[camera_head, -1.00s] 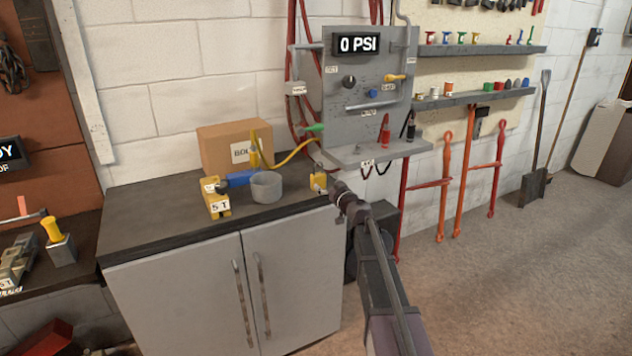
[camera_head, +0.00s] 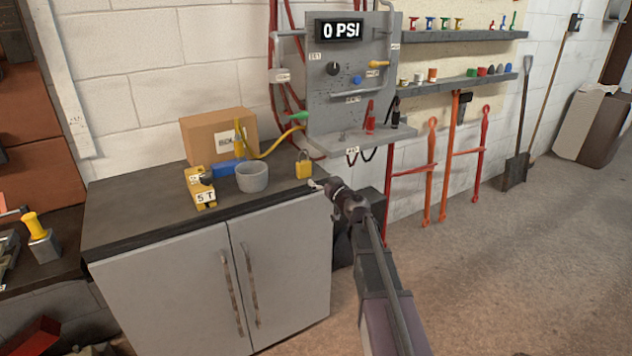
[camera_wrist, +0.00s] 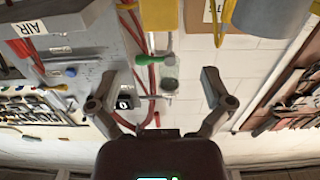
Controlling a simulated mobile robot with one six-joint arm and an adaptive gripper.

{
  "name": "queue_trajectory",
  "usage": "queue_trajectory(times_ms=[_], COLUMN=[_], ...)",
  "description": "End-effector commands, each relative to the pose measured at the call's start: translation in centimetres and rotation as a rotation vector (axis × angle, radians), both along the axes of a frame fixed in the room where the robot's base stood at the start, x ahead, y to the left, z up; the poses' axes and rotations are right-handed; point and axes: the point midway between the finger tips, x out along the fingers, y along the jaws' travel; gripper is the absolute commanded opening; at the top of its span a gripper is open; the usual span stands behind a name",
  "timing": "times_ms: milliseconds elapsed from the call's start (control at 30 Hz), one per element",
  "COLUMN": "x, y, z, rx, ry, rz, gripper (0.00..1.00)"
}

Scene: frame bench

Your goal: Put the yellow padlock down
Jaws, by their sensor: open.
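The yellow padlock (camera_head: 303,169) stands upright on the dark top of the grey cabinet (camera_head: 150,205), near its right end, with its shackle up. My gripper (camera_head: 317,185) is just to the right of and in front of the padlock, with a small gap between them. In the wrist view, my gripper (camera_wrist: 160,84) has its two fingers spread wide with nothing between them. A yellow block at the top edge there, probably the padlock (camera_wrist: 160,14), is cut off by the frame and lies beyond the fingertips.
A grey bowl (camera_head: 252,177) stands left of the padlock, beside a yellow 5 T jack (camera_head: 200,188) and a blue tool (camera_head: 228,168). A cardboard box (camera_head: 205,135) is behind. The grey gauge panel (camera_head: 350,90) and its ledge rise at the back right.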

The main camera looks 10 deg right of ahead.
Motion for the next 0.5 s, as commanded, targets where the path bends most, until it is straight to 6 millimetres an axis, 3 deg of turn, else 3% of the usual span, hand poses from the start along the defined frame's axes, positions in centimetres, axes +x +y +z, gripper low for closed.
queue_trajectory(times_ms=[333,500], x=[-0.1,-1.2], y=[0.2,1.6], z=[-0.1,-0.6], rx=[0.0,-0.004], ry=[0.003,0.036], rz=[0.005,0.054], gripper=[1.0,1.0])
